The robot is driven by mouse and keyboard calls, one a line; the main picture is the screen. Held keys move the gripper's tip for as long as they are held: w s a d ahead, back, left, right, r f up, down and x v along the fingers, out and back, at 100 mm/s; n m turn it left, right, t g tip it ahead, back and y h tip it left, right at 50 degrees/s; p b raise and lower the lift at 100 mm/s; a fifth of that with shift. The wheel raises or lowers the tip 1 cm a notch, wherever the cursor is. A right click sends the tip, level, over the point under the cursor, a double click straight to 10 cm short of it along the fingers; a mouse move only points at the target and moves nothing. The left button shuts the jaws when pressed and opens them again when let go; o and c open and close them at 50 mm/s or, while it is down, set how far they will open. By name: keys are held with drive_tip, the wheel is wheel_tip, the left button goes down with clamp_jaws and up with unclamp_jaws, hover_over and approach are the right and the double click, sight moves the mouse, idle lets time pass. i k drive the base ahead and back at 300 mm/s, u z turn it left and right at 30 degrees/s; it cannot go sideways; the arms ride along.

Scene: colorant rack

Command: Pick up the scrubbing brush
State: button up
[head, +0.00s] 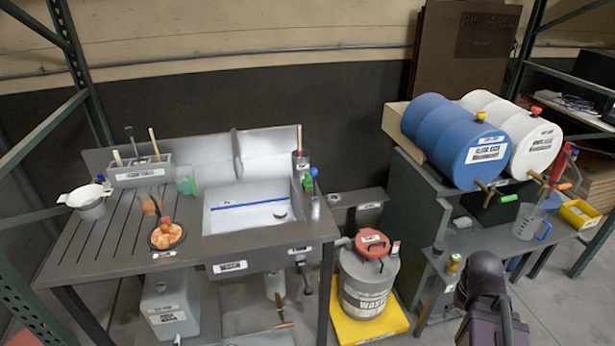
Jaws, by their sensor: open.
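I cannot tell for certain which item is the scrubbing brush. A small dark cup (300,162) at the back right of the sink holds an upright thin handle (299,137), whose lower end is hidden. A grey holder (139,176) at the back left holds several upright tools with wooden and dark handles, their heads hidden. A dark dish (152,243) on the ribbed drainboard carries orange material, with a brownish tool leaning over it. My dark arm shows at the lower right, apart from the sink bench; no gripper fingers can be made out.
A white strainer and grey pot (91,207) stand at the left. A waste drum (368,280) stands on a yellow base right of the bench. Blue (452,140) and white drums lie on a rack at right.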

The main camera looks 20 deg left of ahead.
sight(306, 183)
drive_tip(key=u, duration=0.55)
drive_tip(key=i, duration=1)
drive_tip(key=u, duration=0.6)
